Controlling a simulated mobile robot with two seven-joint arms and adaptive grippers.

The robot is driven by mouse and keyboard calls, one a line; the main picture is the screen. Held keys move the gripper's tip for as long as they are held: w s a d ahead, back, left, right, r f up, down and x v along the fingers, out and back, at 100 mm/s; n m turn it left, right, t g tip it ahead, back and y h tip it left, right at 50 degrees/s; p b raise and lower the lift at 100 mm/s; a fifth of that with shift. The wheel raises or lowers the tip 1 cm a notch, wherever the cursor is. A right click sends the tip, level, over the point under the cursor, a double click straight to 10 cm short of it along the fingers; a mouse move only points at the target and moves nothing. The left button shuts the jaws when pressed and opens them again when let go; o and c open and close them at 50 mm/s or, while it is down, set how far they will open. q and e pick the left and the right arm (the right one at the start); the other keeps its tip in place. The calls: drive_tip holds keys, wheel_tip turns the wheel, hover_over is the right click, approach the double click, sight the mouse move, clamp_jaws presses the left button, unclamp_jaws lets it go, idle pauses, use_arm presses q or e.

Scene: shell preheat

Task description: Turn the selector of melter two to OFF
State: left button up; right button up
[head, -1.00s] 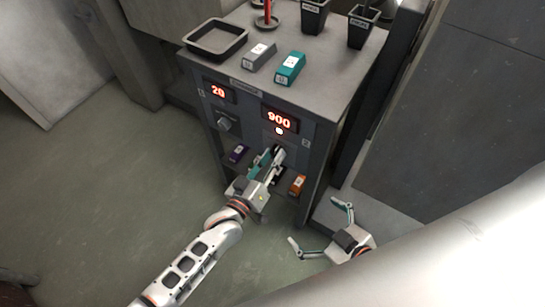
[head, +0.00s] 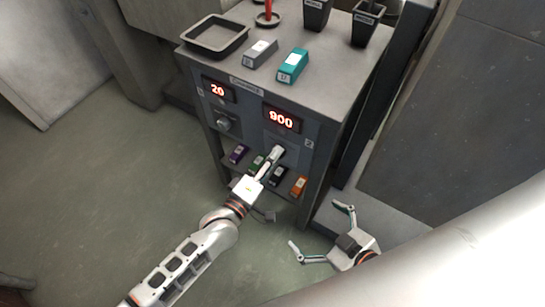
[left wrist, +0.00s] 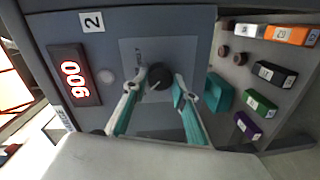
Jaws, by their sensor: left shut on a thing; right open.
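The melter cabinet has two panels. The right one, marked 2, has a red display (head: 282,119) reading 900; it also shows in the left wrist view (left wrist: 74,81). An unlit round lamp (left wrist: 106,77) sits beside that display. The selector of melter two (left wrist: 160,75) is a dark round knob between my left fingertips, and my left gripper (head: 276,153) is shut on it. My right gripper (head: 320,233) is open and empty, low to the right of the cabinet.
Panel 1 has its own knob (head: 226,123) and a display (head: 218,90) reading 20. Purple (head: 238,153), green, black and orange (head: 299,186) boxes lie on the shelf below. On top stand a black tray (head: 216,51), grey and teal (head: 292,65) boxes and dark cups.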

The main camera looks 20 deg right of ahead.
use_arm(q)
drive_tip(key=shift+n, duration=0.3)
idle(0.4)
drive_tip(key=o, duration=1.1)
drive_tip(key=v, duration=1.2)
drive_tip(key=shift+r, duration=0.1)
